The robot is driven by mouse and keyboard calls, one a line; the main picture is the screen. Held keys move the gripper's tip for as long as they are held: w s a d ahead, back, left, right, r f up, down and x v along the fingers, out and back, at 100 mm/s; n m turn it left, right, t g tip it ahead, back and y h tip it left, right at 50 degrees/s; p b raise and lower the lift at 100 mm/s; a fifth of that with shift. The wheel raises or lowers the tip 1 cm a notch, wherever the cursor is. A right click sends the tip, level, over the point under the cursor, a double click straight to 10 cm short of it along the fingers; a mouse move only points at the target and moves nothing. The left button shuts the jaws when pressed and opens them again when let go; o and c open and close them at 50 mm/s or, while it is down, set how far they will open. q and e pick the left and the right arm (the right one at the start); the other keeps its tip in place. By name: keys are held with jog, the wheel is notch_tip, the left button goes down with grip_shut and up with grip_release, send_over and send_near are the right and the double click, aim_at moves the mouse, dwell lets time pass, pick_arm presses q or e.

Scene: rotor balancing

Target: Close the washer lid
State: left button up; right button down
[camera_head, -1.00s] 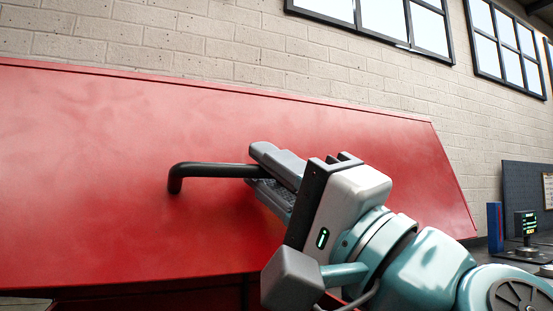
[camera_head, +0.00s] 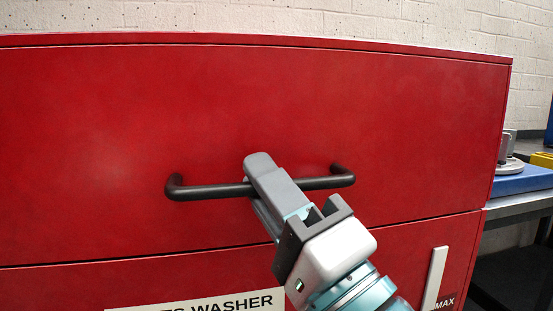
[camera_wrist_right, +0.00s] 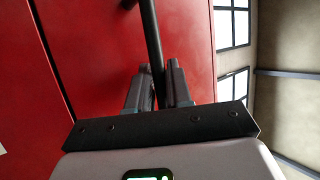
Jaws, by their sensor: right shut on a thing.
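The red washer lid (camera_head: 400,120) fills most of the head view, its front face upright above the red washer body (camera_head: 80,285). A thin dark seam runs between lid and body, and no wide gap shows there. A black bar handle (camera_head: 215,191) is fixed across the lid's front. My right gripper (camera_head: 262,180) is shut on the handle near its middle. The right wrist view shows the handle (camera_wrist_right: 152,40) passing between the two grey fingers (camera_wrist_right: 158,85). My left gripper is in neither view.
A label reading "WASHER" (camera_head: 220,303) and a pale vertical strip (camera_head: 435,278) are on the washer's front. At the right, a workbench (camera_head: 520,200) carries a blue base with a grey device (camera_head: 508,160). A brick wall stands behind.

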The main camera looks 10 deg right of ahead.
jog(key=shift+w+a+f, duration=0.15)
jog(key=shift+w+f, duration=0.05)
jog(key=shift+f, duration=0.45)
jog(key=c, duration=1.1)
grip_release()
jog(key=shift+f, duration=0.1)
